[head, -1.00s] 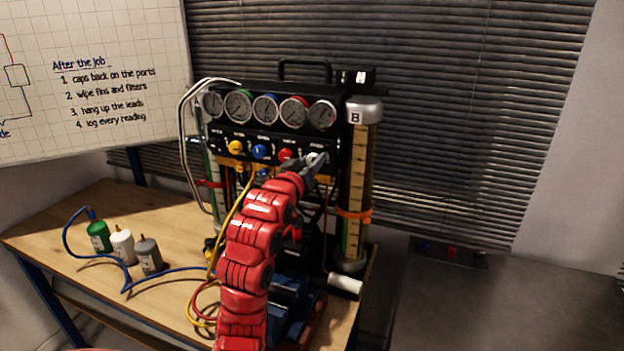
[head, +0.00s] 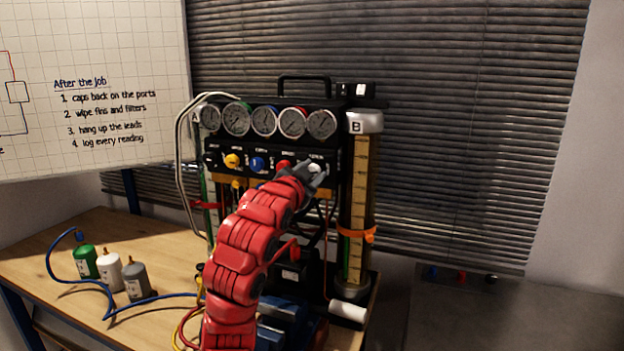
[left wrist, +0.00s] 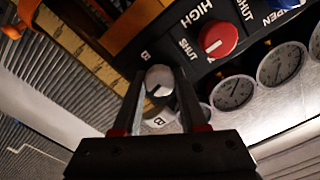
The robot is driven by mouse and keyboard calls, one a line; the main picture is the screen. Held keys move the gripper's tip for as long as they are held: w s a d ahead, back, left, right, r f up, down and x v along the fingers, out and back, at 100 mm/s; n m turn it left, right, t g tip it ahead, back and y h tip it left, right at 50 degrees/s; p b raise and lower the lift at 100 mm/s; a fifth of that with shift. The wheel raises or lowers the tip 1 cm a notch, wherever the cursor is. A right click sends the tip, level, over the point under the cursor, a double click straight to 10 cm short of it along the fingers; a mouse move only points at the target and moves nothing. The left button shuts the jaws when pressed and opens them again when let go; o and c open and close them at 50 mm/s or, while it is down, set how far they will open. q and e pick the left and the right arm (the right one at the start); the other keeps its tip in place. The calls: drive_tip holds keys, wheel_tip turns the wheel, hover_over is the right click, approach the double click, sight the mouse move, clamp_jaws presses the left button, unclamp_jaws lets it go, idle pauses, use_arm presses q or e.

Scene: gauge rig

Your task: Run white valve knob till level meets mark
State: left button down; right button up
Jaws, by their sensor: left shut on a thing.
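The white valve knob (head: 316,168) is at the right end of the knob row on the black gauge panel (head: 262,161). My left gripper (head: 311,175) is at this knob. In the left wrist view, the white knob (left wrist: 159,80) sits between the two fingers of my left gripper (left wrist: 157,92), which is shut on it. A dark pointer line shows on its face. Glass column B (head: 359,195) stands right of the panel, with an orange band (head: 356,235) around its lower half. The liquid level in it is hard to make out. My right gripper is not in view.
A red knob (head: 283,165) sits just left of the white one, with blue and yellow knobs beyond. Gauges (head: 264,121) line the top. Column A is partly hidden at left. Bottles (head: 108,270) and a blue hose lie on the wooden bench (head: 50,245).

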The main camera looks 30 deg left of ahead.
use_arm(q)
drive_tip(key=shift+m, duration=1)
drive_tip(key=shift+c, duration=2.2)
unclamp_jaws()
drive_tip(key=b+v, duration=0.7)
drive_tip(key=v, duration=1)
drive_tip(key=shift+s, duration=0.2)
